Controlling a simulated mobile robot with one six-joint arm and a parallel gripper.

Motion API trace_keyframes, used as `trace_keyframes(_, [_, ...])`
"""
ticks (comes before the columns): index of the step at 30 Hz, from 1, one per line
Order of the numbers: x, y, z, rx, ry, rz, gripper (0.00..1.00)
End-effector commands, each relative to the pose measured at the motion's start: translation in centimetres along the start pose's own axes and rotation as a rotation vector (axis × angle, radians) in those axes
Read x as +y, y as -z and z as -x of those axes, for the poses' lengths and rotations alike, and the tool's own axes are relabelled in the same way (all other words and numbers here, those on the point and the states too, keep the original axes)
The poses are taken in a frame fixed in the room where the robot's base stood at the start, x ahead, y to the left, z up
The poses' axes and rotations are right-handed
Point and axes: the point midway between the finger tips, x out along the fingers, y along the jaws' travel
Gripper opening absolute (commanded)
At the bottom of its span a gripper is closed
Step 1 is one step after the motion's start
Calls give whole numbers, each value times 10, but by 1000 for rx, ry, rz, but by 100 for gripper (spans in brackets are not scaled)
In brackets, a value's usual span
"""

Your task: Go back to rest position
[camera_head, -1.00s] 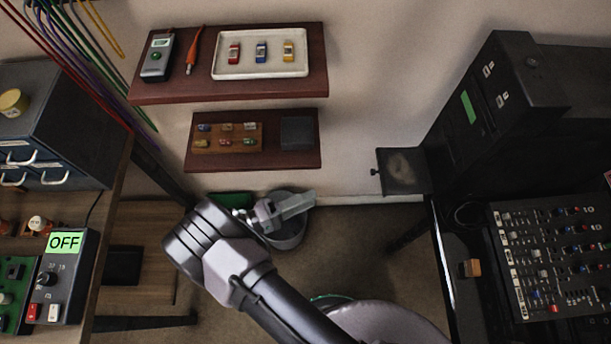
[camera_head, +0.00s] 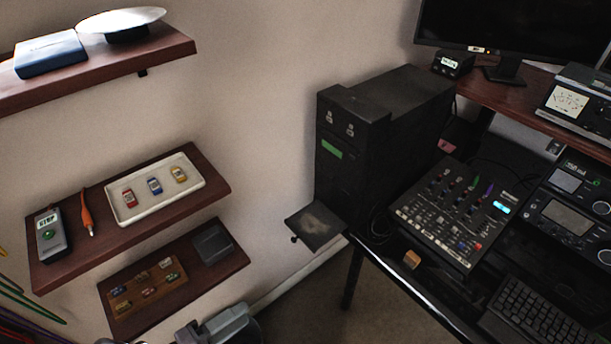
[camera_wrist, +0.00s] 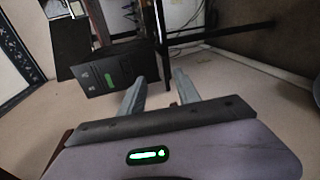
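My gripper (camera_head: 218,325) shows only in part at the bottom edge of the head view, below the lower shelf. In the wrist view my gripper (camera_wrist: 160,84) has its two grey fingers apart, with no object held between them. Most of my arm is out of the head view. A mixer (camera_head: 455,215) with many small knobs lies on the black desk at right.
The wall between is bare.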

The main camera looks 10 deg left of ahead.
Motion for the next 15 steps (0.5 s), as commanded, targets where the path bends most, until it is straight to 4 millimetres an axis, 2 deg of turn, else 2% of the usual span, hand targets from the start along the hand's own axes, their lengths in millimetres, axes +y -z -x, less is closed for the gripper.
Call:
trace_keyframes(1, [18, -1, -11, -57, 48, -8, 39])
trace_keyframes(5, [64, -16, -45, -221, 200, -30, 39])
trace_keyframes(8, [103, -37, -74, -354, 355, -72, 39])
trace_keyframes(11, [148, -74, -104, -492, 562, -166, 39])
trace_keyframes(12, [168, -93, -114, -542, 661, -227, 39])
trace_keyframes(15, [211, -149, -131, -628, 918, -451, 39])
